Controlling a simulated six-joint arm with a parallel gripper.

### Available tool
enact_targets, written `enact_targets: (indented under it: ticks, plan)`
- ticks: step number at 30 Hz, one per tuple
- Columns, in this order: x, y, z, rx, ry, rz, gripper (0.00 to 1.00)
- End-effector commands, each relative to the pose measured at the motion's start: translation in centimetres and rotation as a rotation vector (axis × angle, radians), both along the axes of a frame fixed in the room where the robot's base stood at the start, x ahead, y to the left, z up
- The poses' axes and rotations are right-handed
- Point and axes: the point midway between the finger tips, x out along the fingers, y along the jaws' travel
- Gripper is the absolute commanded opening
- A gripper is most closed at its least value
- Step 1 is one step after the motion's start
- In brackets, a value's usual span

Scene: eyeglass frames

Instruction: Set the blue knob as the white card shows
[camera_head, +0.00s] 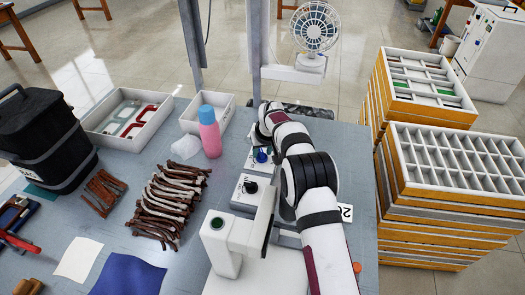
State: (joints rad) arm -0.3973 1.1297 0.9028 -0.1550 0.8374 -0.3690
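The blue knob (262,156) sits on a small white box (251,165) near the middle of the table. It is small in the picture, and its exact setting cannot be read. The white card (346,212) lies at the table's right side, partly hidden behind my arm; a dark "2" and part of another mark show on it. My gripper (264,146) is at the far end of my arm, just above or at the blue knob. Its fingers are too small and too covered to tell whether they are open or touching the knob.
A second box with a black knob (251,187) stands nearer. A white machine with a green button (217,223) is in front. A pink bottle (210,135), white trays (127,118), brown frames (170,200) and a black bin (45,140) fill the left. Stacked crates (450,225) stand right.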

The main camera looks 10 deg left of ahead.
Motion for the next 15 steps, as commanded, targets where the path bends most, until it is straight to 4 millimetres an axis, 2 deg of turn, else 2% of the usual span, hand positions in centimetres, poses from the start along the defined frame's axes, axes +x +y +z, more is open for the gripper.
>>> enact_targets:
  ticks: [10,13,15]
  plan:
    - [-0.1,-0.1,0.5,0.001,-0.002,0.001,0.46]
    - [-0.5,-0.3,1.9,0.001,-0.003,0.001,0.46]
    - [-1.1,-0.6,3.6,0.002,-0.004,0.001,0.46]
